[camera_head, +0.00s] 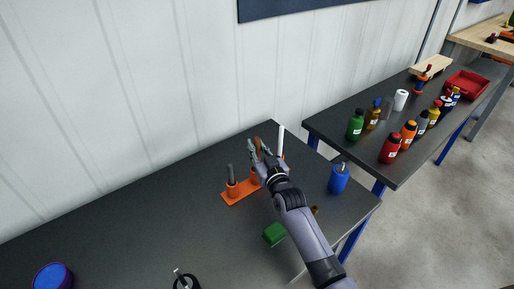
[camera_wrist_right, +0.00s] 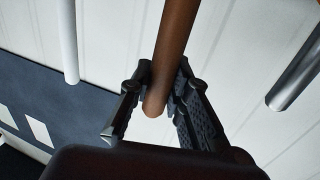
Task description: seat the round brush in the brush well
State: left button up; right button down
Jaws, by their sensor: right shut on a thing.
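My right gripper (camera_head: 257,152) is over the far right part of the near table, shut on a brown rod-like handle. In the right wrist view the brown handle (camera_wrist_right: 175,45) passes between the fingers (camera_wrist_right: 158,92). I take it for the round brush; its bristles do not show. An orange holder (camera_head: 232,197) with upright sockets sits below the gripper. A dark grey rod (camera_head: 230,173) stands in its left socket, and a white rod (camera_head: 281,140) rises at its right. My gripper partly hides the holder, so I cannot tell which socket is the brush well.
A green block (camera_head: 274,234) and a blue container (camera_head: 339,178) stand near my right arm. A purple-blue round container (camera_head: 53,277) and a black round item (camera_head: 185,283) are at the front. The table's left middle is clear. Several bottles stand on the second table.

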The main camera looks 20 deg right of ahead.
jog(key=shift+f+b, duration=0.85)
jog(key=shift+f, duration=0.35)
jog(key=c, duration=1.4)
grip_release()
jog(key=s, duration=0.8)
jog(key=s+d, duration=0.1)
jog(key=s, duration=0.3)
jog(key=shift+f, duration=0.1)
